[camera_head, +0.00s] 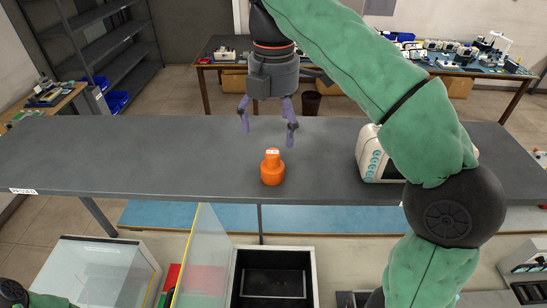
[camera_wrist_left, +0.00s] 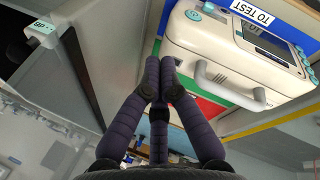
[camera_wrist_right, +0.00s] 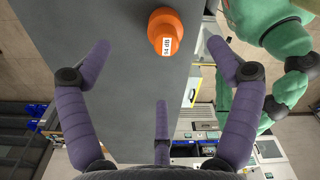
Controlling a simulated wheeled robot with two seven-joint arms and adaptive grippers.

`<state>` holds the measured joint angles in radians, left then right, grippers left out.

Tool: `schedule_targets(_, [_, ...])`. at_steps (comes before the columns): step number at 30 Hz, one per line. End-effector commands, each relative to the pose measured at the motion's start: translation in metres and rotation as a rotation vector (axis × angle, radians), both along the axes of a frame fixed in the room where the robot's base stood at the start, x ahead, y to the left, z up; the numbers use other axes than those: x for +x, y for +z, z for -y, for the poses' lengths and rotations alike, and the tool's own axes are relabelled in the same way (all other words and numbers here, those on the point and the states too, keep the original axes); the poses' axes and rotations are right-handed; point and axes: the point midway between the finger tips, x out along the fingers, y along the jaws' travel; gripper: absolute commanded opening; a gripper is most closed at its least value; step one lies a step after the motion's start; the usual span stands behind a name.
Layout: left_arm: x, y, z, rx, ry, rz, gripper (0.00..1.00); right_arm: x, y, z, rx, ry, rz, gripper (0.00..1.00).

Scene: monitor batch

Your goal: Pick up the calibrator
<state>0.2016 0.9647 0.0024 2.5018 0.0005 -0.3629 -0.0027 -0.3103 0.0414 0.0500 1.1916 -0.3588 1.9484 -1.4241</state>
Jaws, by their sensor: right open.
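The orange calibrator (camera_head: 272,170) stands upright on the grey table, a rounded body with a narrower top and a small white label. In the right wrist view the calibrator (camera_wrist_right: 163,32) shows beyond the fingertips, between their lines. My right gripper (camera_head: 267,118) hangs over the table with its purple fingers spread and empty. It is behind and above the calibrator, apart from it. My left gripper (camera_wrist_left: 160,68) shows in the left wrist view with its fingertips together and nothing seen between them. The head view does not show its fingers.
A white monitor (camera_head: 373,158) stands on the grey table (camera_head: 130,165) to the right, partly behind my right arm. Another white monitor (camera_wrist_left: 215,62) with a handle lies near a "TO TEST" label, beyond my left fingers. Below the table are a clear panel (camera_head: 203,262) and a black bin (camera_head: 236,290).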

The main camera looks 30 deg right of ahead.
Motion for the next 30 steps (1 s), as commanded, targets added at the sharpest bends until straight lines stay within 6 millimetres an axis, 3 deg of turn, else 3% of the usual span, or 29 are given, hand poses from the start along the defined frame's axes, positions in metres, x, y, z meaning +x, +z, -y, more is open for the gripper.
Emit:
schedule_targets(9, [-0.001,-0.008,0.0,0.0,0.001,-0.003,0.0,-0.005,-0.041,-0.001,-0.001,0.034,-0.001,0.91])
schedule_targets(17, [-0.001,-0.009,0.0,0.0,0.001,-0.001,0.0,-0.003,-0.059,-0.001,0.0,0.032,0.0,0.91])
schedule_targets(30, [-0.001,-0.007,0.0,0.0,0.001,-0.001,0.0,0.003,-0.107,0.0,0.001,0.032,0.002,0.91])
